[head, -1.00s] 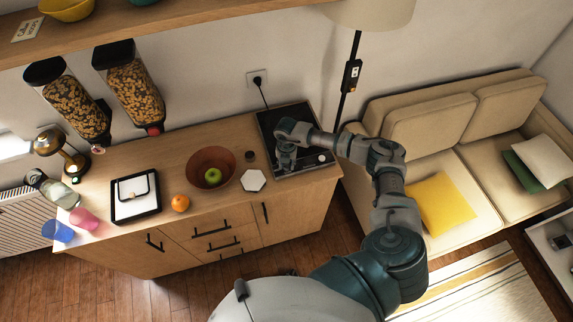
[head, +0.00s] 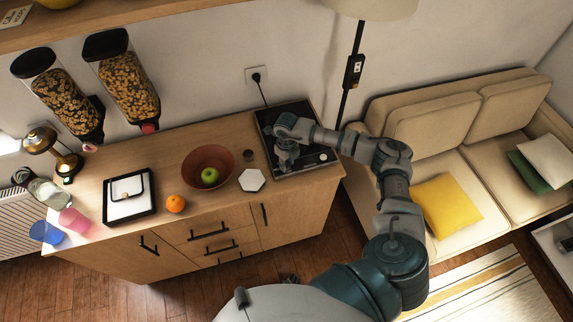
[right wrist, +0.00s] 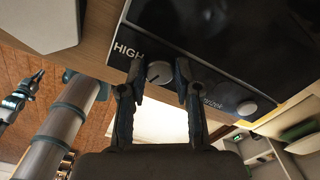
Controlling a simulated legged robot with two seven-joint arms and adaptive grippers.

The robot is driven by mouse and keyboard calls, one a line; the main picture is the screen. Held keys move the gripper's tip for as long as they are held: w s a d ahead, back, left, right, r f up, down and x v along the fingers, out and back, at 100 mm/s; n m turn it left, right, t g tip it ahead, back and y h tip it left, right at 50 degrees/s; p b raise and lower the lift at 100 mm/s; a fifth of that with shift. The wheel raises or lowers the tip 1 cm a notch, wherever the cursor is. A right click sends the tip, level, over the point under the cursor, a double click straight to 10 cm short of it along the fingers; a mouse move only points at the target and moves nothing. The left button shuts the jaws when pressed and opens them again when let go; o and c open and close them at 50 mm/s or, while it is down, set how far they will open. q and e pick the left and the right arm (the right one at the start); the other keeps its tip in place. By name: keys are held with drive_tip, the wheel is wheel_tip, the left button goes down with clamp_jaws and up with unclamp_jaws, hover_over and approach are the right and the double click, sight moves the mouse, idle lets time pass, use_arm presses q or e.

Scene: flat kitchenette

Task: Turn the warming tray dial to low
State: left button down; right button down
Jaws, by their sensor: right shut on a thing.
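The black warming tray (head: 290,112) lies on the right end of the wooden counter. Its front edge also shows in the right wrist view (right wrist: 215,45). The round grey dial (right wrist: 160,73) is between the two fingers of my right gripper (right wrist: 160,78), beside the printed word HIGH. My right gripper is shut on the dial. In the head view this gripper (head: 285,163) covers the dial. A second pale knob (right wrist: 247,107) is further right along the tray's front, and it shows in the head view (head: 323,156). My left gripper (right wrist: 20,95) appears at the right wrist view's left; its jaw state is unclear.
A white hexagonal item (head: 252,180) and a brown bowl (head: 197,168) with a green apple stand left of the tray. A cord runs from the wall socket (head: 256,76) to the tray. A lamp pole (head: 350,95) and a sofa (head: 440,165) are to the right.

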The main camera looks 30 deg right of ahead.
sight(286, 164)
drive_tip(key=shift+w+r+n+b, duration=0.1)
drive_tip(key=shift+n+b, duration=0.4)
drive_tip(key=shift+n, duration=0.55)
drive_tip(key=shift+w+r+n+b, duration=0.1)
drive_tip(key=shift+n+b, duration=0.35)
drive_tip(key=shift+n, duration=0.6)
drive_tip(key=c, duration=1)
unclamp_jaws()
drive_tip(key=shift+o, duration=0.9)
drive_tip(key=shift+f, duration=0.2)
drive_tip(key=shift+r, duration=0.25)
wheel_tip(286, 164, up, 11)
drive_tip(key=shift+r, duration=0.2)
